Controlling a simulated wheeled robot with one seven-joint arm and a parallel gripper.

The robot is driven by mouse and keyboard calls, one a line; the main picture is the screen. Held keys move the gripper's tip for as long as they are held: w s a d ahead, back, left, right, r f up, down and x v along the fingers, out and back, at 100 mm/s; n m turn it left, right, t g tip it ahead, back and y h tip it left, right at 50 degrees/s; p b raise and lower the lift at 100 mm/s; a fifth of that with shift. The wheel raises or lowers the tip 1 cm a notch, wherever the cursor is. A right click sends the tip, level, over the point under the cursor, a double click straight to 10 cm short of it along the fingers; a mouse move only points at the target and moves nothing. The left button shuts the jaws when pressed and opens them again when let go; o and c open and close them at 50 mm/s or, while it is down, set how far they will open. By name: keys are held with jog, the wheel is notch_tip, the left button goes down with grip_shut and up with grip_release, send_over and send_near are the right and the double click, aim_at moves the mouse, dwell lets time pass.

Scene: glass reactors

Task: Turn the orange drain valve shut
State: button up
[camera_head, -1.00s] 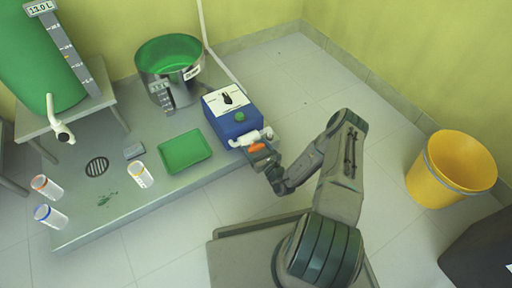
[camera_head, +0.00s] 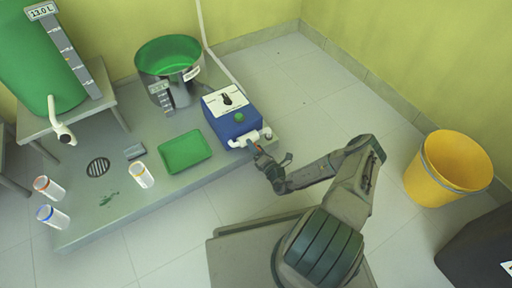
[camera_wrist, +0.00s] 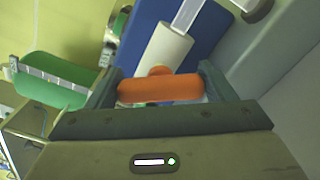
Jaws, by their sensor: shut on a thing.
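The orange drain valve handle (camera_wrist: 150,89) lies crosswise between my gripper's two fingers in the wrist view. It sits in front of a white pipe (camera_wrist: 166,48) on the blue pump box. My gripper (camera_wrist: 162,80) is shut on the handle, with one finger at each end of it. In the head view my gripper (camera_head: 262,153) is at the front right of the blue box (camera_head: 232,118), by its white pipe fitting (camera_head: 246,139). Only a sliver of the orange handle (camera_head: 257,149) shows there; the fingers hide the rest.
A green tray (camera_head: 186,152) and a steel pot with green liquid (camera_head: 168,58) are left of the box on the grey platform (camera_head: 120,215). Sample jars (camera_head: 141,175) stand further left. A yellow bucket (camera_head: 447,170) is at the right.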

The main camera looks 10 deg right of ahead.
jog(key=m, duration=0.6)
jog(key=shift+f, duration=0.2)
jog(key=shift+m, duration=0.3)
jog(key=o, duration=1)
